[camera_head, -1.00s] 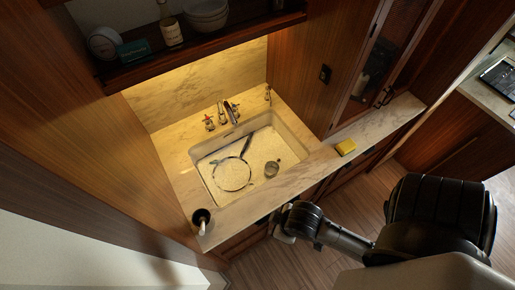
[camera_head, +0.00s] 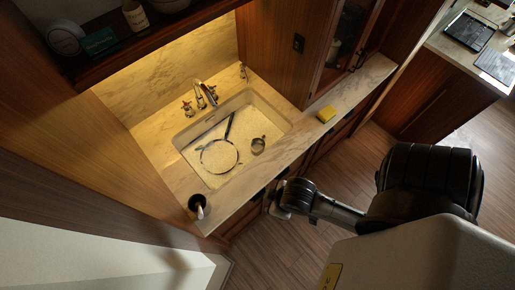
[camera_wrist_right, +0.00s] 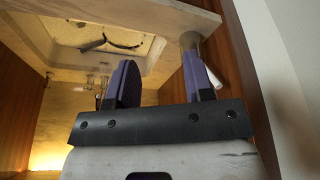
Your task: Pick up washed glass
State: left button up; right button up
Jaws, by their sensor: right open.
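My right gripper (camera_head: 274,198) hangs in front of the counter edge, apart from the vessel. In the right wrist view its two purple-padded fingers (camera_wrist_right: 158,78) are spread with nothing between them. My left gripper is not in view.
A faucet (camera_head: 205,92) stands behind the sink. A shelf (camera_head: 150,38) overhangs at upper left.

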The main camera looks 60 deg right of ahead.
dwell(0.3)
jog(key=o, duration=1)
jog(key=shift+d, duration=0.1)
